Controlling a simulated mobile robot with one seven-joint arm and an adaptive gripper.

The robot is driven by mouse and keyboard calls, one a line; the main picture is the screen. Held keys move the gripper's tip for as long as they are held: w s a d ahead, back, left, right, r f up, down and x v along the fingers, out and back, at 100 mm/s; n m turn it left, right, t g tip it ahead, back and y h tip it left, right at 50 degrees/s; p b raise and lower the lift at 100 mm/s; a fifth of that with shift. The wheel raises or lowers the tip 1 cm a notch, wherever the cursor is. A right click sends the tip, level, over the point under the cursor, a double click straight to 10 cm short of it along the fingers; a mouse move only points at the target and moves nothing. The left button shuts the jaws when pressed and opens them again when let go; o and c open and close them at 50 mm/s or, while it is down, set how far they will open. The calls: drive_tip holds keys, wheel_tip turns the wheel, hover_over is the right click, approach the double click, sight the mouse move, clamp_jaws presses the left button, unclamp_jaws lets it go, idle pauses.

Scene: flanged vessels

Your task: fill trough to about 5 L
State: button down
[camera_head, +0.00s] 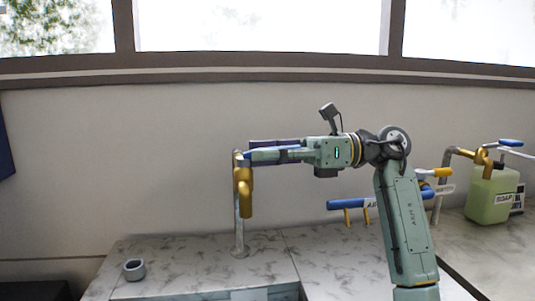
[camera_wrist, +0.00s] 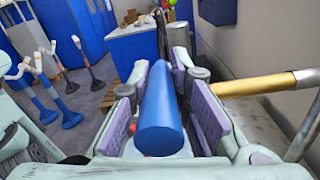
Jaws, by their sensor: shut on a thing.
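A tap with a steel riser (camera_head: 238,220) and a gold spout (camera_head: 243,190) stands on the marble counter. Its blue lever (camera_wrist: 162,115) lies between my gripper's pads in the wrist view. My gripper (camera_head: 262,151) reaches left to the top of the tap and is shut on this lever. In the head view the fingers hide most of the lever. The gold tube (camera_wrist: 255,86) shows right of my gripper in the wrist view. I see no water below the spout. A grey basin edge (camera_head: 265,293) is cut off at the bottom; I cannot tell whether it is the trough.
A small grey cup (camera_head: 134,269) stands on the counter left of the tap. Blue-based stands (camera_wrist: 70,118) are at left in the wrist view.

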drive_tip(key=c, duration=1.5)
unclamp_jaws()
drive_tip(key=shift+o, duration=0.2)
drive_tip(key=w+d, duration=0.2)
drive_tip(key=d, duration=1)
